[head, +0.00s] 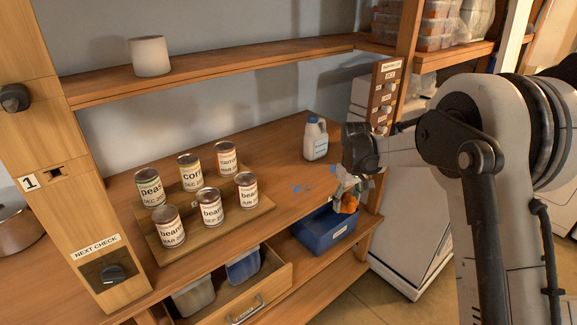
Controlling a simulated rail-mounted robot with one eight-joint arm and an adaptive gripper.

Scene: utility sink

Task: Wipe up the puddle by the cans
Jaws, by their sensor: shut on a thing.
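The cans (210,208) stand upright in two rows on a low wooden board on the counter. Small blue patches of the puddle (300,188) lie on the counter to the right of the cans, beside my gripper. My gripper (348,192) is at the counter's right front edge, above a blue bin. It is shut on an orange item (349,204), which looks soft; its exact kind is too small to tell. My arm and gripper hide part of the counter's right end.
A white jug with a blue cap (316,139) stands behind the puddle. The blue bin (325,234) sits on the lower shelf. An open drawer (262,293) holds containers below the cans. A switch panel (384,98) stands at the right post.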

